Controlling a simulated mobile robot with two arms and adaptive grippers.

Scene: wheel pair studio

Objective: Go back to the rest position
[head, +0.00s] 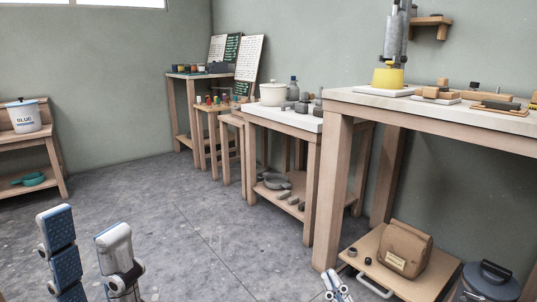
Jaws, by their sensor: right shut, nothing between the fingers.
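My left gripper (85,232) rises from the bottom left of the head view. Its two fingers stand apart, one with a blue ribbed pad, and nothing shows between them. My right gripper (336,287) shows only as a small part at the bottom edge, right of centre. Its fingers are together and hold nothing visible.
A tall workbench (440,107) stands at right, with a low shelf holding a brown bag (404,247) close to my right gripper. A blue-lidded bin (490,282) is beside it. Smaller tables (285,121) line the wall. The middle floor (190,220) is clear.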

